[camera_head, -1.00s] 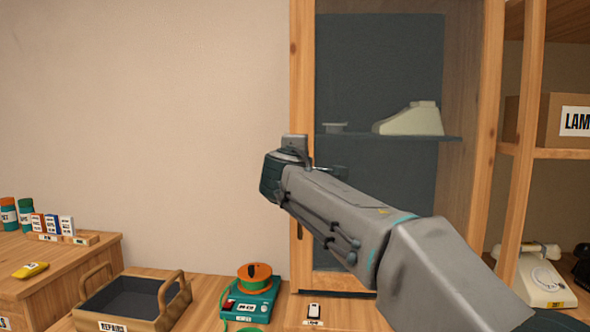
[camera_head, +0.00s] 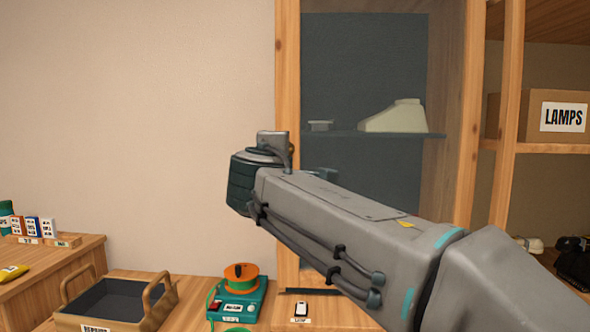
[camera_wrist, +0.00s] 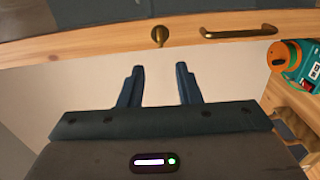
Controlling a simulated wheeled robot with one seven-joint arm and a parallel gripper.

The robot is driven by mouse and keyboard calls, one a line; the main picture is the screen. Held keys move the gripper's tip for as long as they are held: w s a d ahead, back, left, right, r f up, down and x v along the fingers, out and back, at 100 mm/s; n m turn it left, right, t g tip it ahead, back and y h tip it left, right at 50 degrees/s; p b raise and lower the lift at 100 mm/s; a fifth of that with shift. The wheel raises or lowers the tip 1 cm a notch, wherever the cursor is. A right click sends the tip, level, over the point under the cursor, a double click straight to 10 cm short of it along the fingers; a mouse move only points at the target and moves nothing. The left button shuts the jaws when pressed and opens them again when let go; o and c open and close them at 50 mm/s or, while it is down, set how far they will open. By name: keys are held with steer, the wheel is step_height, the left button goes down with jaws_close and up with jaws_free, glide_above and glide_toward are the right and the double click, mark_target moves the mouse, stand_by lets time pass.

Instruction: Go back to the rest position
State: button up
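My gripper (camera_wrist: 160,86) shows in the wrist view with its two dark fingers apart and nothing between them. In the head view its fingers are mostly hidden behind my wrist, which is raised in front of the cabinet (camera_head: 288,60). The wrist view also shows wood with a round knob (camera_wrist: 160,36) and a brass bar handle (camera_wrist: 238,31) beyond the fingertips, apart from them. My forearm crosses the head view from the lower right and covers part of the cabinet door.
A teal device with an orange spool (camera_head: 241,277) sits on the bench beside a tray (camera_head: 152,316) marked for repairs. A small white item (camera_head: 301,309) lies to the right. A LAMPS box (camera_head: 525,117) is on the right shelf. A pale phone part (camera_head: 395,117) stands inside the cabinet.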

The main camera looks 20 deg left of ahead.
steer(key=s+d+f+m+g+h+p, duration=0.1)
steer(key=d+f+m+g+h+p, duration=0.3)
steer(key=d, duration=0.8)
steer(key=d+f+m+g+h+p, duration=0.2)
steer(key=d+f+m+p, duration=0.4)
steer(key=d, duration=0.6)
steer(key=s+d+f+m+g+p, duration=0.3)
steer(key=s+d, duration=0.1)
steer(key=s, duration=0.3)
steer(key=s+d+f+m+g+y+p, duration=0.1)
steer(key=s+d+f+m+g+p, duration=0.1)
steer(key=s, duration=0.5)
steer(key=s+d+f+m+g+p, duration=0.3)
steer(key=s+d+f+m+p, duration=0.1)
steer(key=s+d+m+p, duration=0.1)
steer(key=s+d+p, duration=0.1)
steer(key=s+d, duration=0.1)
steer(key=shift+s+f+m+g+y, duration=0.3)
steer(key=shift+s+m, duration=0.05)
steer(key=shift+m, duration=0.05)
